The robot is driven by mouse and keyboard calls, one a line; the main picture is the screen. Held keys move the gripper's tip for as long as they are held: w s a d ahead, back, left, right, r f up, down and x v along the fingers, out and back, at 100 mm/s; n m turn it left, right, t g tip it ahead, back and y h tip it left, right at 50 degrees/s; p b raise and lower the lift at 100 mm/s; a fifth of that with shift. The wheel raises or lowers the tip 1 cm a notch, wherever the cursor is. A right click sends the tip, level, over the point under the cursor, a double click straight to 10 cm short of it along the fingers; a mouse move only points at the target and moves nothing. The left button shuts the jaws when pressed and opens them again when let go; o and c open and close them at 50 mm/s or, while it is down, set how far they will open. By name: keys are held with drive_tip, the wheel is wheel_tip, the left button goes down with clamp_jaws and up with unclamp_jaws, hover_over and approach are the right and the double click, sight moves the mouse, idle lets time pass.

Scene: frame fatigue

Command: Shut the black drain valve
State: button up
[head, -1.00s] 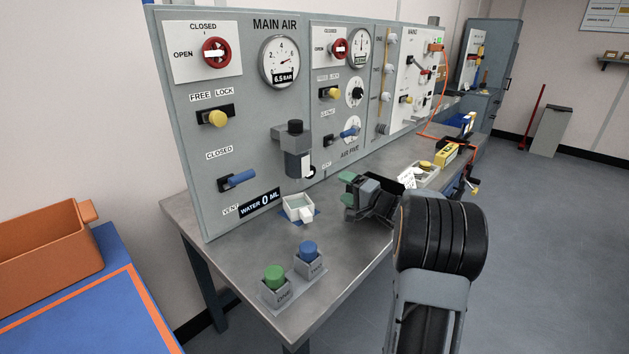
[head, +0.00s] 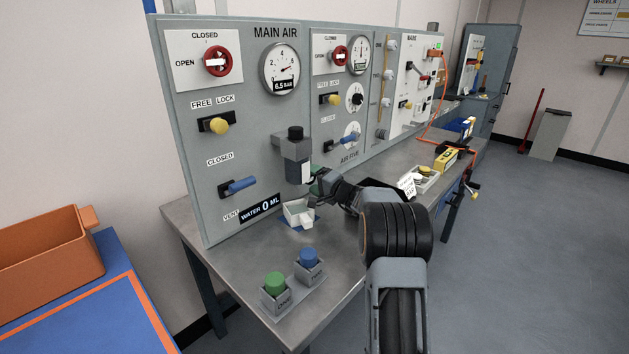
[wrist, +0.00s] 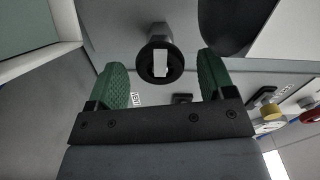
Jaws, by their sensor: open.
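The black drain valve (wrist: 160,62) is a round knob with a white bar across its face, close in the wrist view. The bar stands nearly upright in that picture. In the head view the knob is hidden by my gripper, near the lower end of the grey filter unit (head: 297,158). My gripper (wrist: 161,72) is open, its green fingers on either side of the knob in the wrist view, with gaps showing on both sides. In the head view my gripper (head: 317,182) is just right of the filter unit's lower end. A display (head: 260,208) reads WATER 0 ML.
A white cup (head: 297,214) stands on the metal bench (head: 245,268) below the filter. A green button (head: 275,283) and a blue button (head: 308,257) stand in front. The upright panel (head: 262,120) rises close behind, with red, yellow and blue handles.

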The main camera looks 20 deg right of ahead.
drive_tip(key=shift+c, duration=0.2)
drive_tip(key=c, duration=0.9)
drive_tip(key=m+p, duration=0.1)
drive_tip(key=m, duration=1.6)
drive_tip(key=shift+m+p, duration=0.35)
drive_tip(key=shift+m, duration=0.05)
drive_tip(key=shift+f, duration=0.1)
